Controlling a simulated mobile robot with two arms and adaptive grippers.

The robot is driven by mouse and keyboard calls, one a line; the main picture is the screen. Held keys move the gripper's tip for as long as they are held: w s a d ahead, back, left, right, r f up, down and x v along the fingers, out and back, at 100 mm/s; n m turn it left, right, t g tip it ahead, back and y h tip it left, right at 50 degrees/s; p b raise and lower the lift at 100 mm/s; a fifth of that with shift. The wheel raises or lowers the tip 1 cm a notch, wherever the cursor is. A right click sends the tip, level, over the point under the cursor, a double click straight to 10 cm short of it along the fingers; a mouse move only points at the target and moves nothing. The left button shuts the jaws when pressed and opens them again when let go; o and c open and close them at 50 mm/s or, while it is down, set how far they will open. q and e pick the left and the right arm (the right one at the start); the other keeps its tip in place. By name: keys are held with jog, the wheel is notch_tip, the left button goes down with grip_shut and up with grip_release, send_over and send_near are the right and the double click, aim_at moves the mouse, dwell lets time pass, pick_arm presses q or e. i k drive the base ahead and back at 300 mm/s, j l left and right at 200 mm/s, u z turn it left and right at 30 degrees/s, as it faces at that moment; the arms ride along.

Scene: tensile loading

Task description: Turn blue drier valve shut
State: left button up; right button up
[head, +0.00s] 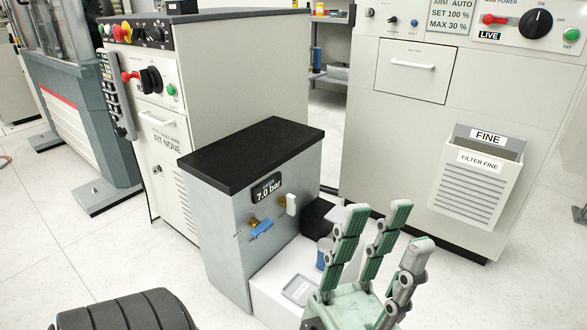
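The blue drier valve handle (261,229) sits on the front of a grey box unit with a black top (252,148). It is on a brass fitting and points out to the right, slightly upward. Small labels beside it are too small to read.
A white handle (291,205) on a second brass fitting is close right of the blue one. A display (266,188) above reads 7.0 bar. A white low plinth (262,284) is below. A white cabinet (455,130) with a FINE filter bin (475,180) stands right.

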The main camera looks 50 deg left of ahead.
aim_at(259, 229)
jog(key=i+u, duration=0.35)
jog(key=i+l+u, duration=0.2)
jog(key=u, duration=0.15)
jog(key=i+l+u, duration=0.55)
jog(key=u, duration=0.25)
jog(key=i+l+u, duration=0.2)
jog(key=l+u, duration=0.2)
jog(key=i+l+u, duration=0.15)
jog(key=l+u, duration=0.15)
jog(key=u, duration=0.15)
jog(key=i+l+u, duration=0.1)
jog(key=l+u, duration=1)
jog(key=l, duration=0.2)
jog(key=k, duration=0.05)
